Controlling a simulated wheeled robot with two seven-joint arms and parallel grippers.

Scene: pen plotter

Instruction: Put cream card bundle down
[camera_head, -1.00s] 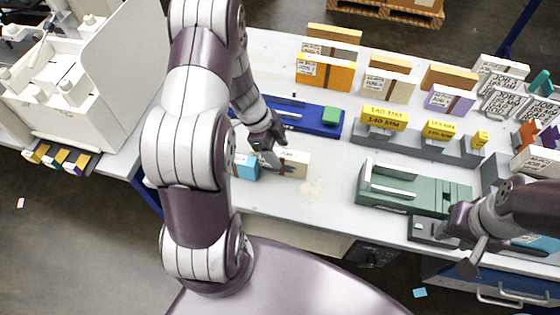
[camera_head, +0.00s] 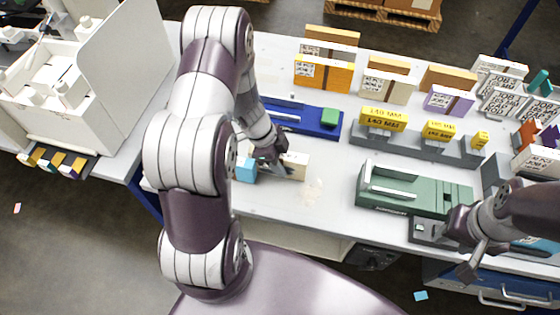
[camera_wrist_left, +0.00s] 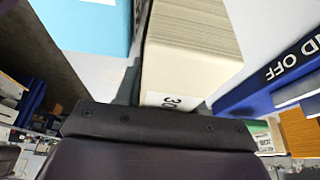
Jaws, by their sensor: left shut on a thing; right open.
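The cream card bundle (camera_head: 296,164) is at the front left of the white table, right of a light blue block (camera_head: 246,169). My left gripper (camera_head: 274,165) is shut on the bundle and hides part of it. In the left wrist view the bundle (camera_wrist_left: 190,60) shows its stacked sheet edges and a printed label, close to the blue block (camera_wrist_left: 88,22). I cannot tell whether the bundle touches the table. My right gripper (camera_head: 474,254) is open and empty over the front right of the table, by the green machine.
A blue device (camera_head: 305,118) lies behind the bundle. A green machine (camera_head: 415,190) stands to the right, with grey stands holding yellow length blocks (camera_head: 384,118) behind it. Labelled card bundles line the back. The table right of the bundle is clear except for pale scraps (camera_head: 312,190).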

